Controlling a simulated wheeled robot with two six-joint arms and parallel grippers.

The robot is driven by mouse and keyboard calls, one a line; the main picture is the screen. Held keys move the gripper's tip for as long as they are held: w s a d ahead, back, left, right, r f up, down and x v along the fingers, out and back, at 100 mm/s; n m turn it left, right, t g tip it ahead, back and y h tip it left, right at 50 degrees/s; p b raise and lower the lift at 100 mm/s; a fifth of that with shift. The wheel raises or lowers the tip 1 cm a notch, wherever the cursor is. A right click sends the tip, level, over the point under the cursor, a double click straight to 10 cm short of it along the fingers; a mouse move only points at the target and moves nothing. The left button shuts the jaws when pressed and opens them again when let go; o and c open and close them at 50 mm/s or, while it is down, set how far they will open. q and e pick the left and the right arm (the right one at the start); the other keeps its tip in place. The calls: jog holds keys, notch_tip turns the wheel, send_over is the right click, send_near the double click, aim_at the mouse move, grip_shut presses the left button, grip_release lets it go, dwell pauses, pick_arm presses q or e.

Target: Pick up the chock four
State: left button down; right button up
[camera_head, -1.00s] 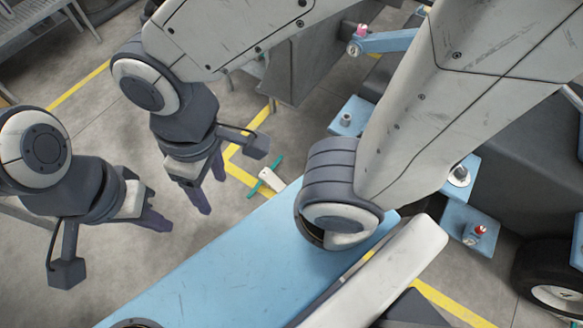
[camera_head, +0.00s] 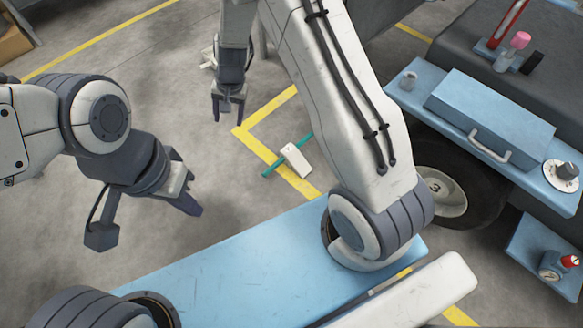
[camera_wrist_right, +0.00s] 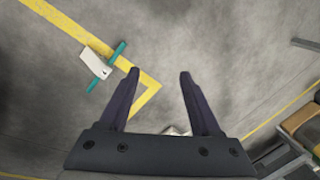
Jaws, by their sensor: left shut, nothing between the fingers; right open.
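A white block with a teal bar through it, possibly a wheel chock (camera_head: 297,160), lies on the floor beside the yellow line; it also shows in the right wrist view (camera_wrist_right: 96,62). I cannot read a number on it. A second whitish object (camera_head: 207,57) lies behind my right gripper, partly hidden; I cannot tell what it is. My right gripper (camera_head: 228,112) is open and empty, pointing down above the floor, left of the teal-barred block. In its wrist view the fingers (camera_wrist_right: 159,76) have bare floor between them. My left gripper (camera_head: 190,203) is shut and empty, lower left.
A vehicle with a wheel marked 3 (camera_head: 443,190) and a blue shelf with a handled box (camera_head: 490,122) stands at the right. Yellow lines (camera_head: 262,112) cross the floor. A shelf with boxes (camera_wrist_right: 300,130) stands at the right in the wrist view.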

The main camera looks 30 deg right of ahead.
jog(key=w+d+f+m+b, duration=0.2)
jog(key=d+f+b, duration=0.2)
jog(key=f, duration=0.8)
jog(key=w+d+f+m+b, duration=0.25)
jog(key=d+f+b, duration=0.25)
jog(key=f, duration=0.6)
jog(key=m+h+b, duration=0.1)
jog(key=m+b, duration=0.2)
jog(key=b, duration=0.2)
send_near(276, 164)
jog(key=shift+m+t, duration=0.25)
jog(key=shift+t, duration=0.05)
notch_tip(276, 164, down, 5)
jog(key=b, duration=0.3)
jog(key=shift+s+f, duration=0.15)
jog(key=shift+f, duration=0.1)
jog(key=shift+a+f, duration=0.1)
jog(key=shift+f, duration=0.35)
jog(key=b+x, duration=0.4)
jog(key=x, duration=0.1)
jog(key=shift+w+a+b, duration=0.3)
jog(key=shift+w+b, duration=0.05)
jog(key=shift+w, duration=0.05)
pick_arm(q)
notch_tip(276, 164, down, 24)
jog(key=shift+f, duration=0.25)
pick_arm(e)
jog(key=shift+r, duration=0.1)
grip_shut()
